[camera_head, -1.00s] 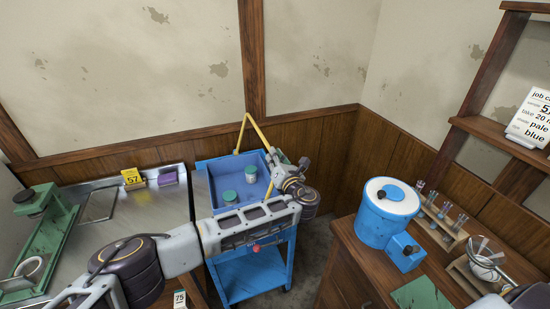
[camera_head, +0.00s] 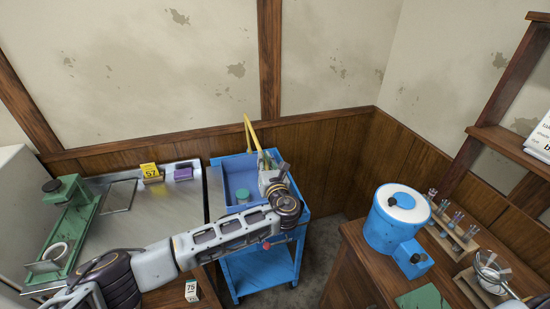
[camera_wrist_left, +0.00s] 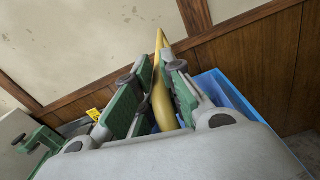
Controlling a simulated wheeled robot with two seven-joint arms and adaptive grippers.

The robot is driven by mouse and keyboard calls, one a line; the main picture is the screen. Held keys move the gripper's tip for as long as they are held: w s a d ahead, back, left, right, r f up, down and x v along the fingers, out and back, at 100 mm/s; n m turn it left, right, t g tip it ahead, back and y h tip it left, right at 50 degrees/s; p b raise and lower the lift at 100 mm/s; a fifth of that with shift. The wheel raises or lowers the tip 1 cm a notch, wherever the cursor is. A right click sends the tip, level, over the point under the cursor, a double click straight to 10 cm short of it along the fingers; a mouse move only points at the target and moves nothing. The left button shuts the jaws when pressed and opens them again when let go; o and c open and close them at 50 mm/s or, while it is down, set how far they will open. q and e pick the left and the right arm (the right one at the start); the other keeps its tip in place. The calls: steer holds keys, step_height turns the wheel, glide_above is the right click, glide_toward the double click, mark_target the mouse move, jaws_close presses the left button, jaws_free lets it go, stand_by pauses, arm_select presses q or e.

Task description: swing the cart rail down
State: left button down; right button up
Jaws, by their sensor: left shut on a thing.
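The yellow cart rail (camera_head: 250,132) stands raised and leaning above the blue cart (camera_head: 262,268), its narrow peak against the wood panelling. My left gripper (camera_head: 266,163) reaches over the cart's tray and is shut on the rail. In the left wrist view the rail (camera_wrist_left: 163,105) runs between the green-padded fingers of my left gripper (camera_wrist_left: 158,75). My arm and gripper hide much of the tray and the rail's lower part. My right gripper is not in view.
A green-lidded jar (camera_head: 243,195) sits in the cart's blue tray. A steel bench with a green press (camera_head: 72,205) is on the left. A blue drum (camera_head: 393,222) and tube racks stand on the wooden cabinet at right. Floor shows between cart and cabinet.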

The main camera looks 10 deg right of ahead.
arm_select(q)
steer(key=shift+a+f+n, duration=0.2)
steer(key=shift+a+n, duration=0.5)
steer(key=shift+a, duration=0.8)
steer(key=shift+a+f+n, duration=0.15)
steer(key=shift+a+n, duration=0.55)
steer(key=shift+a, duration=0.75)
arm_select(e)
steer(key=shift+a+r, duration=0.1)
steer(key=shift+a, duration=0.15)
